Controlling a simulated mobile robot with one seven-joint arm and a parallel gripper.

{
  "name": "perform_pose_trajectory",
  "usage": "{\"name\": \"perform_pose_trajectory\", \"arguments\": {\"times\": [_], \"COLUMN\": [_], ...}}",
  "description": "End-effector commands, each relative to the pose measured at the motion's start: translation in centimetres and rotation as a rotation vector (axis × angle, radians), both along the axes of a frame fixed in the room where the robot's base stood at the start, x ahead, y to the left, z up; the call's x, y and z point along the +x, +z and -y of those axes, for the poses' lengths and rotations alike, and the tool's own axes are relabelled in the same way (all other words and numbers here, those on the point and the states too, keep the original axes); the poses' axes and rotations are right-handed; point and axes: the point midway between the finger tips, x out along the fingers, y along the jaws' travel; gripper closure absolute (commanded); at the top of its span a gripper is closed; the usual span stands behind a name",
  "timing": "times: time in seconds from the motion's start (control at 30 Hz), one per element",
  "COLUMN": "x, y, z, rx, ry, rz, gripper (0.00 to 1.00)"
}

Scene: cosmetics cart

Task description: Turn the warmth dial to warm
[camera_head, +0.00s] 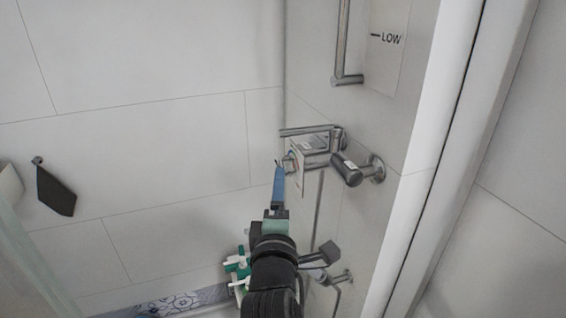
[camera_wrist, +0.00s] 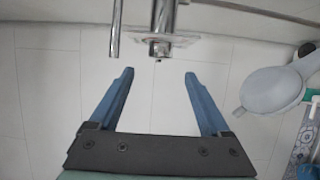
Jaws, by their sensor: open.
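A metal shower mixer (camera_head: 318,157) is fixed to the wall in the head view. A pale plate (camera_head: 298,178) with some colour on it sits at its left end. The wrist view shows a short metal knob (camera_wrist: 159,48) in front of the plate (camera_wrist: 184,42), which has red marks; this looks like the warmth dial. My gripper (camera_head: 279,168) has blue fingers and is at the mixer's left end. In the wrist view my gripper (camera_wrist: 158,75) is open and empty, its fingertips apart on either side of the knob's line, just short of it. The dial's setting is unreadable.
A metal bar (camera_wrist: 115,28) runs left of the knob. A second cylindrical metal handle (camera_head: 352,170) is to the right. A grey rounded object (camera_wrist: 270,90) is at right. A dark cloth (camera_head: 55,192) hangs at left.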

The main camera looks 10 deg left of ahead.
Motion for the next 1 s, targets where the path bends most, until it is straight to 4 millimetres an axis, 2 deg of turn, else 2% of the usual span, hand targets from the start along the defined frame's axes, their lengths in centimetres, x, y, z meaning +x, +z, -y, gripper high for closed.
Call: {"name": "perform_pose_trajectory", "arguments": {"times": [0.2, 0.5, 0.7, 1.0], "x": [3.5, 7.3, 8.4, 8.7], "y": [0.4, 0.4, 0.4, 0.4], "z": [-0.8, -1.5, -1.7, -1.7], "rx": [0.000, 0.000, 0.002, 0.002], "ry": [0.001, 0.000, 0.000, -0.001], "rz": [0.001, 0.001, 0.000, 0.002], "gripper": [0.19, 0.19, 0.19, 0.19]}}
